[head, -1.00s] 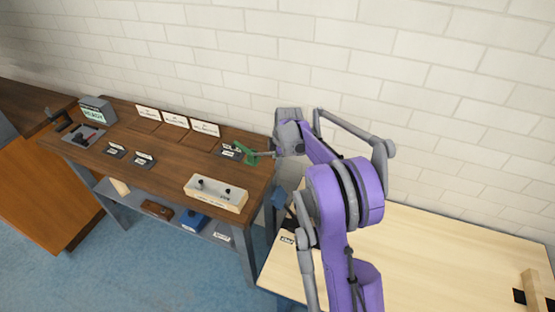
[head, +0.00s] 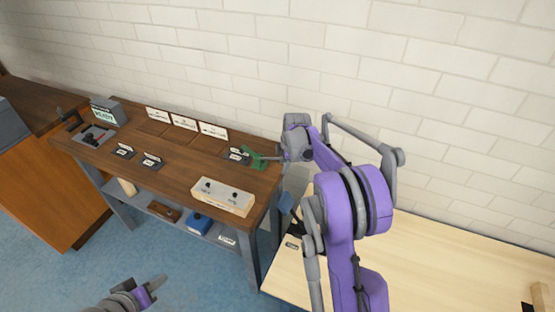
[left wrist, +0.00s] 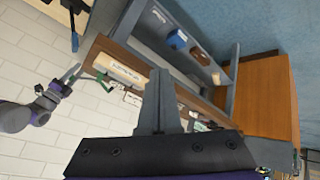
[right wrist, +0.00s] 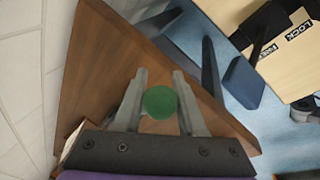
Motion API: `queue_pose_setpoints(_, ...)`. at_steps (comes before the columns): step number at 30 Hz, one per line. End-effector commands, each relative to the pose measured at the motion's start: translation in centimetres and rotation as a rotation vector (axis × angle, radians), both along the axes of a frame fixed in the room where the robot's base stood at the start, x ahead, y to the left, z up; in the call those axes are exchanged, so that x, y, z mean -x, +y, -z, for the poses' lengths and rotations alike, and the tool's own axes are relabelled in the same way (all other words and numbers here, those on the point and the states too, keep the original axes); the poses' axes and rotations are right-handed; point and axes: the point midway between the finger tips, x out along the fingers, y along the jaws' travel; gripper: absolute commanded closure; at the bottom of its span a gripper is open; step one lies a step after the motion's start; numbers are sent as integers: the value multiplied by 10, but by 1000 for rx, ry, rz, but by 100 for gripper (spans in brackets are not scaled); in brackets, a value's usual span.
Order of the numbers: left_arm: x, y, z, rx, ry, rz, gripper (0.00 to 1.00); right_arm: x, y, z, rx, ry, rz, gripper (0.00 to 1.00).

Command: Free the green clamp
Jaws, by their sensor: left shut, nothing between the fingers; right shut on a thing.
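The green clamp (head: 256,160) is at the back right end of the dark wooden bench (head: 180,172), beside a small black-labelled block (head: 237,155). My right gripper (head: 277,158) reaches it from the right and is shut on it. In the right wrist view a round green part of the clamp (right wrist: 159,102) sits between the two fingers; the rest of it is hidden. I cannot tell whether it touches the bench. The clamp also shows small in the left wrist view (left wrist: 101,78). My left gripper (head: 154,285) is shut and empty, low over the floor in front of the bench.
A cream box with black knobs (head: 222,196) stands at the bench's front right. White signs (head: 184,122) stand along the back. A grey unit with a green screen (head: 108,111) is at the left. A pale table (head: 440,265) lies to the right. A brick wall is behind.

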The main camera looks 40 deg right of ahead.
Motion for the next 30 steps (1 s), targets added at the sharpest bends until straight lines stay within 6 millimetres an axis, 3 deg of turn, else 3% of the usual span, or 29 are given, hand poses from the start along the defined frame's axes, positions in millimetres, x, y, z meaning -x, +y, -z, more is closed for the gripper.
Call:
queue_pose_setpoints(3,-34,-52,-12,122,-43,73,100,-5,5,1,-5,-9,-6,100)
queue_pose_setpoints(9,-79,-138,-26,324,-113,161,100,-5,5,1,-5,-9,-6,100)
queue_pose_setpoints(18,-123,-260,-25,611,-190,225,100,-5,5,1,-5,-9,-6,100)
queue_pose_setpoints(24,-134,-321,-11,757,-212,224,100,-5,5,1,-5,-9,-6,100)
queue_pose_setpoints(30,-136,-350,-1,829,-217,215,100,-5,5,1,-5,-9,-6,100)
